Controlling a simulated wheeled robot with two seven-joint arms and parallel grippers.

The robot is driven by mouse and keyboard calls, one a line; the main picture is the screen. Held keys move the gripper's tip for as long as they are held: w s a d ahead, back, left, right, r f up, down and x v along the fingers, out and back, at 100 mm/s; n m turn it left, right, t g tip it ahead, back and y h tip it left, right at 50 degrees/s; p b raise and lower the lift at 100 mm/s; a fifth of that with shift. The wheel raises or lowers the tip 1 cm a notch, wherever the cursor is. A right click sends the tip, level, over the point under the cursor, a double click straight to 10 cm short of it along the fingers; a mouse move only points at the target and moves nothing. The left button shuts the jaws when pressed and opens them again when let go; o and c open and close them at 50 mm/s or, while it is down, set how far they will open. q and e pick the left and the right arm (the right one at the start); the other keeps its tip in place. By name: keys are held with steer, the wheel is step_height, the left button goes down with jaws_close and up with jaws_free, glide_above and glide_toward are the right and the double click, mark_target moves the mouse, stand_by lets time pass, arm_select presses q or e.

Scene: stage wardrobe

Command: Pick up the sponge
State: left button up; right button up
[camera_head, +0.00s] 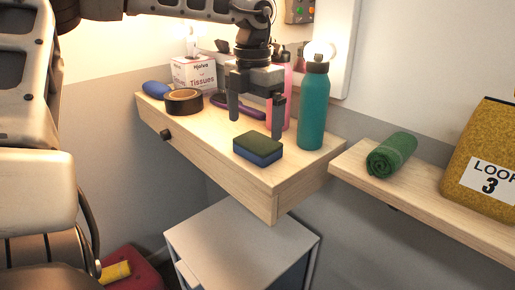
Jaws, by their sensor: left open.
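The sponge (258,149) is a small block, dark green on top and blue below. It lies flat on the wooden drawer shelf (222,152), near its front right part. My left gripper (256,119) points down above the shelf, a little behind the sponge in the picture. Its two fingers are apart with nothing held between them. Whether the fingertips are level with the sponge is hard to tell. My right gripper is not in view.
A teal bottle (313,108) stands close right of the sponge. Black tape (183,101), a blue object (157,89), a tissue box (193,73) and a purple item (240,108) are on the shelf. A rolled green towel (391,155) lies on the right shelf (428,197).

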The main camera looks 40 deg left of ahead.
mark_target(254, 143)
arm_select(q)
steer(key=shift+s+d+f, duration=0.15)
steer(key=shift+f, duration=2.6)
steer(key=c, duration=0.8)
